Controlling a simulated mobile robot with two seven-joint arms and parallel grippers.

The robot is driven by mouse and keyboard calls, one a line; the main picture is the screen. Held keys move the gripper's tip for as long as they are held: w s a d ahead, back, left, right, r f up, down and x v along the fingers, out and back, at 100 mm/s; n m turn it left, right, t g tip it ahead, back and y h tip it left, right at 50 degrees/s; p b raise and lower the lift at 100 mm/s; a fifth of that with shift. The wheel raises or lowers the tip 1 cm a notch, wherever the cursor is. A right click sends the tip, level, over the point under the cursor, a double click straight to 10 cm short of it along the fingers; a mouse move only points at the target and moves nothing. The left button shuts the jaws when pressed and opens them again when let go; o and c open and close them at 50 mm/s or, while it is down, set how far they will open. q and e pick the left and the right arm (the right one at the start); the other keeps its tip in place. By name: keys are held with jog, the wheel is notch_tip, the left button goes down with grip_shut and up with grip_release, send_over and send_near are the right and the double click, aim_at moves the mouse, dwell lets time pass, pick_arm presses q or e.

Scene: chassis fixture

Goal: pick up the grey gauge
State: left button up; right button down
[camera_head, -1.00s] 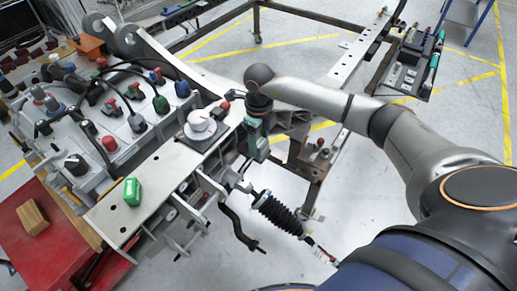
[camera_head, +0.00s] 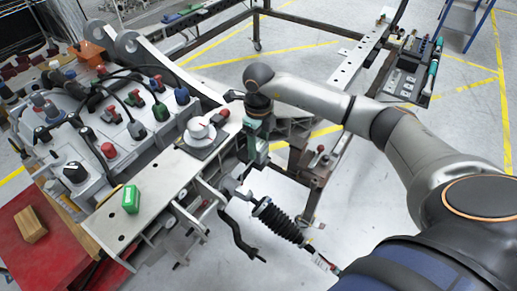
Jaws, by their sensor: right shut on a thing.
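My right arm reaches in from the right, and its wrist points down beside the chassis beam. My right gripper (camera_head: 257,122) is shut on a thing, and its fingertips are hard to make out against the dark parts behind. A grey-green upright piece (camera_head: 252,143) shows right under the wrist and looks like the grey gauge in its jaws. Whether it touches the chassis beside it I cannot tell. My left gripper is out of view.
A white round dial (camera_head: 200,130) on a dark plate and a green block (camera_head: 130,198) sit on the pale beam (camera_head: 165,180). A red table (camera_head: 45,240) with a wooden block (camera_head: 31,225) is at lower left. Cables and connectors crowd the left.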

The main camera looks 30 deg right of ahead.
jog(key=s+a+r+b, duration=0.1)
jog(key=s+a+r, duration=0.6)
jog(key=s+r, duration=0.4)
jog(key=shift+s+r, duration=0.15)
jog(key=shift+s, duration=0.3)
jog(key=shift+a, duration=0.1)
